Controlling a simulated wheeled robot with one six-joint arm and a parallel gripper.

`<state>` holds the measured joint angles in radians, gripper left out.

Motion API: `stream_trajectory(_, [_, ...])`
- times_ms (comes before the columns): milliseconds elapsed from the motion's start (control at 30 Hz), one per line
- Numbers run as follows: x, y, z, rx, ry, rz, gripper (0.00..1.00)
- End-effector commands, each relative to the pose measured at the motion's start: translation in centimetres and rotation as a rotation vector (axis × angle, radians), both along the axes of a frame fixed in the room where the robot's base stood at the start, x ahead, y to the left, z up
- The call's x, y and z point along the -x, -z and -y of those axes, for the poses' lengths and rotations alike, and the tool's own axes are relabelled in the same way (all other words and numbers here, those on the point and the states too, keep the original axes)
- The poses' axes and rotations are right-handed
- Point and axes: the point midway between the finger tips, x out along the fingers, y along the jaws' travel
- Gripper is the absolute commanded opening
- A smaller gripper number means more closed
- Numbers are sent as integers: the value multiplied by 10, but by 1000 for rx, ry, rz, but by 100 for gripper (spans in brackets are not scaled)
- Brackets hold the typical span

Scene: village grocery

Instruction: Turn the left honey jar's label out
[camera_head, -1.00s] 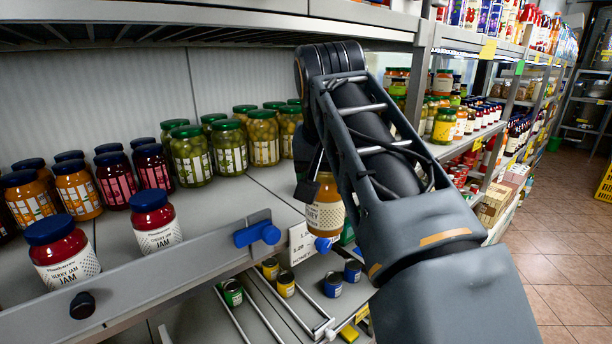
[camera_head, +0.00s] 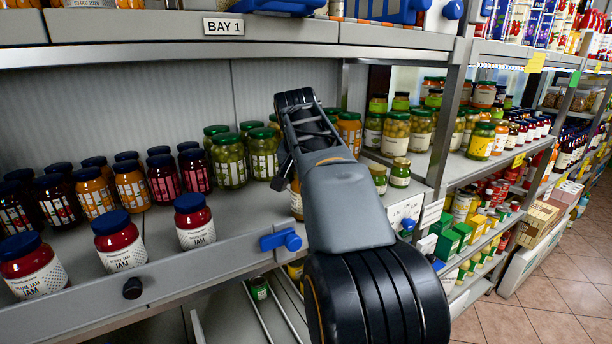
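A honey jar (camera_head: 296,200) with amber contents shows as a narrow strip at the shelf's front, left of my arm. Most of it, with its label, is hidden behind my arm. My gripper (camera_head: 283,172) is at the far end of the arm, beside or over this jar. Only a dark edge of it shows; its fingertips are hidden. I cannot tell whether it touches the jar.
Red jam jars (camera_head: 194,222) stand at the front left, with orange and dark jars behind. Green-lidded jars (camera_head: 228,160) stand behind my gripper. A shelf front rail with a blue clip (camera_head: 281,240) runs below. A shelf board marked BAY 1 (camera_head: 223,26) hangs above.

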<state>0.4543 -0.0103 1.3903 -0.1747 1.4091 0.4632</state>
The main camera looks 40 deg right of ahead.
Motion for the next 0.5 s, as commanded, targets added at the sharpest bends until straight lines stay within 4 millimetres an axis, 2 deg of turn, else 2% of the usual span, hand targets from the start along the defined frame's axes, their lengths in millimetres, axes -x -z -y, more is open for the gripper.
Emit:
stream_trajectory(167, [-2,1,1,2,-128,3,29])
stream_trajectory(500, [-4,-1,-2,1,-513,3,29])
